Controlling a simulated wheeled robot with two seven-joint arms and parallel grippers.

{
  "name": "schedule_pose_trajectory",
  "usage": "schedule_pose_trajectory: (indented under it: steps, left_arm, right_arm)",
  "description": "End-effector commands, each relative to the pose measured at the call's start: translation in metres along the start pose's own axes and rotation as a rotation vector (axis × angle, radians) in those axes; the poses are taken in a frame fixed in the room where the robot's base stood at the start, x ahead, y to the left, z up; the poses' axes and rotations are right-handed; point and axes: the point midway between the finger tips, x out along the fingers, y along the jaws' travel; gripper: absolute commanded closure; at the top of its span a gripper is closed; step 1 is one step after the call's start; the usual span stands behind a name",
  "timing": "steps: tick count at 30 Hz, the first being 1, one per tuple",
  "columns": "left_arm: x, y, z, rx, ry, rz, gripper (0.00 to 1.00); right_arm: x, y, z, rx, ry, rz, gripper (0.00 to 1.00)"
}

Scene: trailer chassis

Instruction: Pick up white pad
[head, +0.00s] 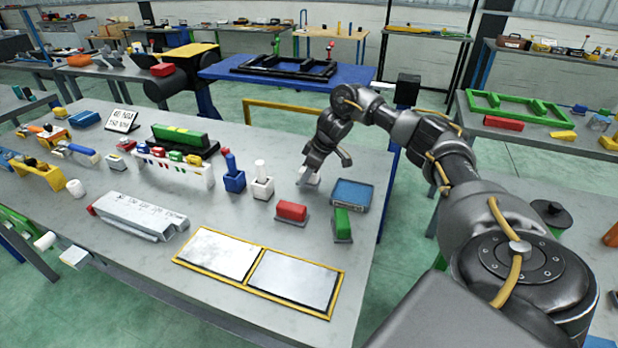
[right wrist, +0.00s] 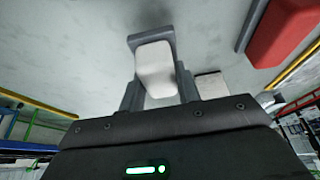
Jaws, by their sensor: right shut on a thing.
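The white pad (head: 311,178) is a small white block on a grey base, at the right part of the grey table. In the right wrist view the white pad (right wrist: 155,68) sits between the two grey fingers of my right gripper (right wrist: 158,92). In the head view my right gripper (head: 322,172) points down over the pad and hides part of it. The gripper is shut on the pad. Whether the pad touches the tabletop I cannot tell. My left gripper is not in view.
A red block (head: 291,211), a green block (head: 342,224) and a blue tray (head: 351,194) stand close to the right gripper. A white holder (head: 263,187) and a blue holder (head: 234,180) stand to its left. A yellow-framed panel (head: 258,268) lies in front.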

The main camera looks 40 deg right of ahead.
Motion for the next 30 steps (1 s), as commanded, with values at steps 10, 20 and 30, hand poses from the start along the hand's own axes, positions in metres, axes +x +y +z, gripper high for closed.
schedule_pose_trajectory:
  steps: [10,20,30]
  left_arm:
    - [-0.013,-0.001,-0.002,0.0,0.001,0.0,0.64]
    - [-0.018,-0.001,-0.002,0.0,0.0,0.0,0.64]
    - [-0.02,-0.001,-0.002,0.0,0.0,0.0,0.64]
  right_arm:
    - [-0.079,-0.053,-0.023,-0.01,0.004,0.004,0.94]
    - [-0.102,-0.118,-0.022,-0.007,0.003,0.001,0.94]
    - [-0.11,-0.139,-0.022,-0.001,0.001,0.001,0.94]
